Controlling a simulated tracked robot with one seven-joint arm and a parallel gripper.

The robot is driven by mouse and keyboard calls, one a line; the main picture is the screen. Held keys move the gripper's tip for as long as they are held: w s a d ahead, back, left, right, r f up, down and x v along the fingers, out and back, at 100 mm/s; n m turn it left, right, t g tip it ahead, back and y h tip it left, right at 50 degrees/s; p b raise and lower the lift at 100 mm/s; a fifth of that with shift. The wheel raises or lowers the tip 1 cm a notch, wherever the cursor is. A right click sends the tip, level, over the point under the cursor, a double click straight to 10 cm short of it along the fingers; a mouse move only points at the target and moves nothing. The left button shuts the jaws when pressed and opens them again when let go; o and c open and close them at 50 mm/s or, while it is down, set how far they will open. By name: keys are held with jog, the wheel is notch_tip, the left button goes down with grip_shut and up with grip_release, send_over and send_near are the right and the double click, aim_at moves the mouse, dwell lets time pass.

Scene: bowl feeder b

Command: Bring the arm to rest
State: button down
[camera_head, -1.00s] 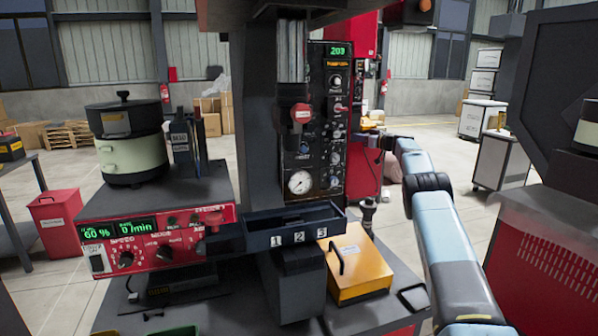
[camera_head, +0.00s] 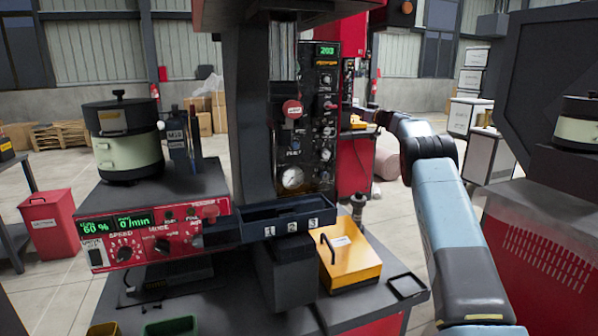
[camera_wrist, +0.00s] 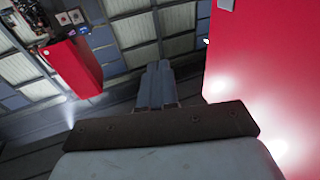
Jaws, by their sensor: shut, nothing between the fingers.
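My arm reaches up from the lower right of the head view and bends left at a dark joint. Its far end is beside the dark control panel (camera_head: 322,120) and in front of a red surface, too small there to make out the fingers. In the wrist view my gripper (camera_wrist: 155,72) shows as two blue-grey fingers close together, shut and empty. It points toward the upper wall, with no object touching the fingertips.
A bowl feeder (camera_head: 128,150) stands on its red-fronted control unit (camera_head: 155,233) at left. A numbered tray (camera_head: 290,220) and yellow box (camera_head: 349,262) are at centre. A red cabinet (camera_head: 550,240) stands right of my arm. Red panels flank the gripper in the wrist view (camera_wrist: 265,80).

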jog(key=s+d+r+m+t+h, duration=0.25)
jog(key=s+r+h, duration=0.2)
jog(key=r, duration=0.35)
jog(key=s+d+r+m+t+h, duration=0.1)
jog(key=s+d+r+m+h, duration=0.3)
jog(key=r, duration=0.5)
jog(key=s+d+r+m+g+h, duration=0.1)
jog(key=s+r+m+h, duration=0.15)
jog(key=s, duration=0.65)
jog(key=s+d+r+m+g+h, duration=0.1)
jog(key=s+h, duration=0.2)
jog(key=s, duration=0.7)
jog(key=s+a+f+g, duration=0.3)
jog(key=s+f, duration=0.6)
jog(key=s, duration=0.9)
jog(key=s+a+f+n+g+y, duration=0.1)
jog(key=s+a+f+g, duration=0.2)
jog(key=s+f, duration=0.6)
jog(key=s+a+f+n+g+y, duration=0.1)
jog(key=s+a+f+g, duration=0.3)
jog(key=s, duration=2.3)
notch_tip(320, 180, down, 5)
jog(key=shift+f+g, duration=0.2)
jog(key=shift+g, duration=0.45)
